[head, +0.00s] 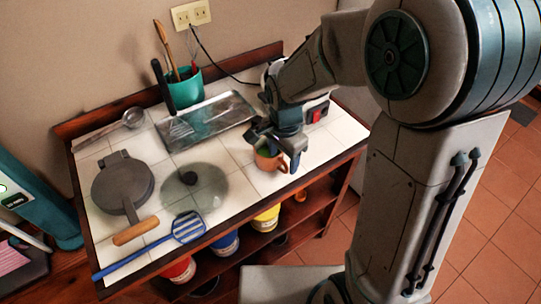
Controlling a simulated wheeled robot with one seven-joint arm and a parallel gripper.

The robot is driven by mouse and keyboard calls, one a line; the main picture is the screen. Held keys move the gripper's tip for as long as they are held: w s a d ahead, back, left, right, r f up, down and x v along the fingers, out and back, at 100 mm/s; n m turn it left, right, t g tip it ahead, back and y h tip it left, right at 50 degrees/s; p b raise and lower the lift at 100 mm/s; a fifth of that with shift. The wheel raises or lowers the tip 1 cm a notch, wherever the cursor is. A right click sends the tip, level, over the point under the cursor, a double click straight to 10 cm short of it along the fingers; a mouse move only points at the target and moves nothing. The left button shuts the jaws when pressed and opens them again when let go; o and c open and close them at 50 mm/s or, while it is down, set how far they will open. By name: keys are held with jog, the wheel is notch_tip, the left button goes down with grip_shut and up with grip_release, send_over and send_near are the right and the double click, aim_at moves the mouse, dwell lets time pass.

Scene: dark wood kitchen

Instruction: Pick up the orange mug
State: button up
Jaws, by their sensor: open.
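The orange mug (266,163) stands on the white tiled counter (240,178), toward its right part. Something green shows inside its opening. My gripper (275,150) points down at the mug, with its dark fingers apart. One finger is at the mug's right side and the other is near its upper left. The fingers hide part of the mug's rim and its right side. I cannot tell whether the fingers touch the mug.
A metal tray (225,115) lies behind the mug. A glass lid (218,190) lies to its left, and a blue slotted spatula (187,228) near the front edge. A dark pan (122,182) and a green utensil pot (185,92) stand farther left. Tiles right of the mug are clear.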

aim_at(283, 162)
jog(key=shift+w+f+p, duration=0.15)
jog(key=shift+f+p, duration=0.1)
jog(key=shift+f, duration=1.05)
jog(key=shift+w+f+p, duration=0.1)
jog(key=shift+f+p, duration=0.1)
jog(key=shift+f, duration=1.1)
jog(key=c, duration=1.2)
